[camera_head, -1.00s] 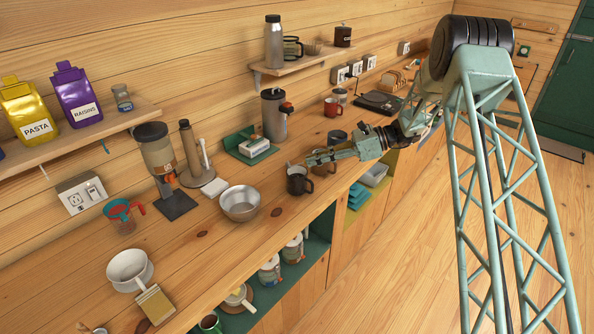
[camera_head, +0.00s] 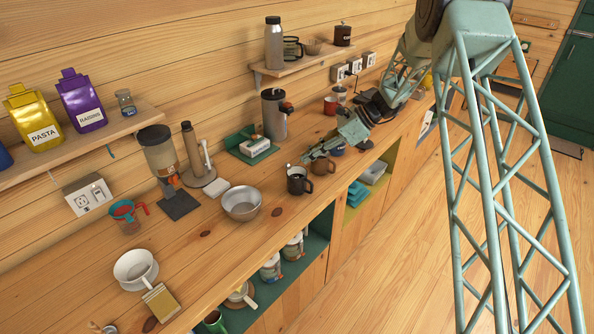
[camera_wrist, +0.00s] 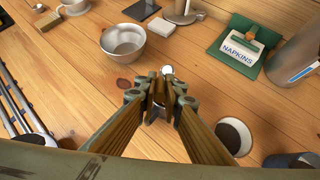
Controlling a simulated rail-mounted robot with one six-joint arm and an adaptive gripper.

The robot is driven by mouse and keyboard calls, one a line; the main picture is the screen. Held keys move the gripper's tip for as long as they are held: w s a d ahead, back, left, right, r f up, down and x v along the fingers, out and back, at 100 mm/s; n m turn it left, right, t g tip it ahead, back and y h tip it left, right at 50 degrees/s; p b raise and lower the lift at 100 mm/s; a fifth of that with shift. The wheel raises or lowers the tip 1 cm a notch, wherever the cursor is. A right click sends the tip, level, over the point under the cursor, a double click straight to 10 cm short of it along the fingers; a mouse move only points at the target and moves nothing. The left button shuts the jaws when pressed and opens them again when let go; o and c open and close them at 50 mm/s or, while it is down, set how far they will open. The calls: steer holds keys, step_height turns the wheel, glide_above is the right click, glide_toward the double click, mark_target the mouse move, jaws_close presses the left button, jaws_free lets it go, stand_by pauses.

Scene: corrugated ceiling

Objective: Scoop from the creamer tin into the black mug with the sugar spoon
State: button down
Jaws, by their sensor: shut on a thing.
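My gripper (camera_head: 306,158) is shut on the sugar spoon, just above and behind the black mug (camera_head: 297,182). The spoon's pale end (camera_wrist: 167,70) sticks out beyond the fingertips (camera_wrist: 160,92) in the wrist view. In the head view its small light tip (camera_head: 289,166) shows by the mug's rim; I cannot tell whether it is over or inside the mug. The black mug stands upright on the wooden counter. In the wrist view the fingers cover most of what lies below them. I cannot pick out the creamer tin for certain.
A metal bowl (camera_head: 242,204) is to the left. A napkin holder (camera_head: 252,146) and a steel canister (camera_head: 274,115) stand near the wall. Counter between bowl and mug is clear.

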steer(key=shift+a+r+h+p, duration=0.35)
steer(key=shift+h+p, duration=0.05)
steer(key=shift+p, duration=0.15)
steer(key=shift+s+a+r+h+p, duration=0.15)
steer(key=shift+a+r+h+p, duration=0.85)
steer(key=shift+p, duration=0.9)
steer(key=a+p, duration=0.1)
steer(key=a+h+p, duration=0.1)
steer(key=p, duration=0.1)
steer(key=shift+s+a+f+t+h+p, duration=0.25)
steer(key=shift+a+f+t+h+p, duration=0.05)
steer(key=shift+a+f+p, duration=0.1)
steer(key=shift+a+p, duration=0.2)
steer(key=shift+p, duration=0.2)
steer(key=s+a+h, duration=0.1)
steer(key=a+h, duration=0.4)
steer(key=a, duration=0.3)
steer(key=shift+s+a+t+p, duration=0.15)
steer(key=shift+a+t+p, duration=0.15)
steer(key=shift+t+p, duration=0.15)
steer(key=shift+a, duration=0.1)
steer(key=shift+r, duration=0.1)
stand_by(0.3)
